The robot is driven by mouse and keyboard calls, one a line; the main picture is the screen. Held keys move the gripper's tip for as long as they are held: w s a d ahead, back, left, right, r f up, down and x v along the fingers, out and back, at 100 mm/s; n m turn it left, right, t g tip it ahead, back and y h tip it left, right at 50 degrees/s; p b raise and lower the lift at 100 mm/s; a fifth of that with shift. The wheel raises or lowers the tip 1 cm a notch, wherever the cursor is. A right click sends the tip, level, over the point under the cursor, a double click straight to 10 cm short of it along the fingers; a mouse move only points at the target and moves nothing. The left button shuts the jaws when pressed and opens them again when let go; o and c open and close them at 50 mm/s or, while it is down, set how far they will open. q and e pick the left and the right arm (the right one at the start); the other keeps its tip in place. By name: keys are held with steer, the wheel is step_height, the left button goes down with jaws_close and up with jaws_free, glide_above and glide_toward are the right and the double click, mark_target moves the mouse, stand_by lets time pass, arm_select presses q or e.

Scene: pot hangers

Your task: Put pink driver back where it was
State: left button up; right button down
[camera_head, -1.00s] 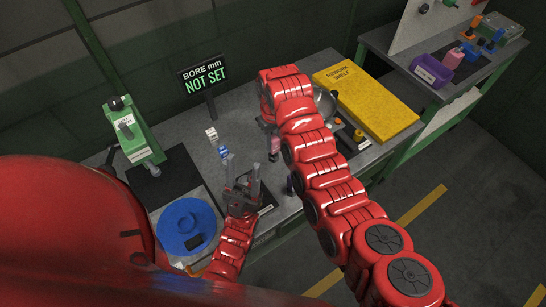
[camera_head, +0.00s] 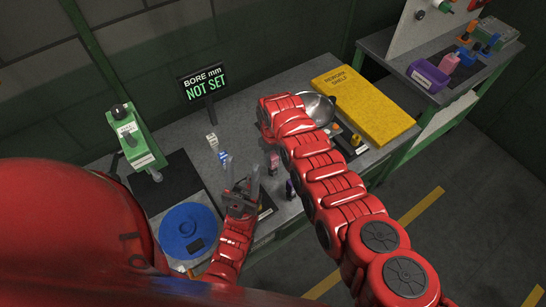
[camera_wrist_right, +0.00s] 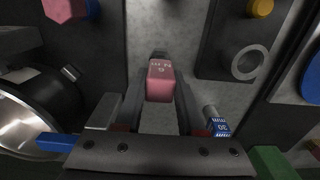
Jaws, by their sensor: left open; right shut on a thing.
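My left gripper (camera_head: 242,192) is open and empty above the front of the bench, left of the pink driver.
A metal bowl (camera_head: 320,108), yellow rework shelf (camera_head: 362,102), blue round plate (camera_head: 187,230), green press (camera_head: 133,137), small white and blue blocks (camera_head: 222,156) and BORE display (camera_head: 204,84) are around. Grey bench between blocks and display is clear.

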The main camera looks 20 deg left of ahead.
steer(key=shift+f, duration=0.15)
steer(key=c, duration=0.5)
jaws_free()
steer(key=shift+r, duration=0.25)
step_height(320, 180, up, 8)
steer(key=shift+w+f+b, duration=0.1)
steer(key=shift+f+b, duration=0.1)
steer(key=shift+b, duration=1.05)
step_height(320, 180, up, 3)
steer(key=shift+r, duration=0.65)
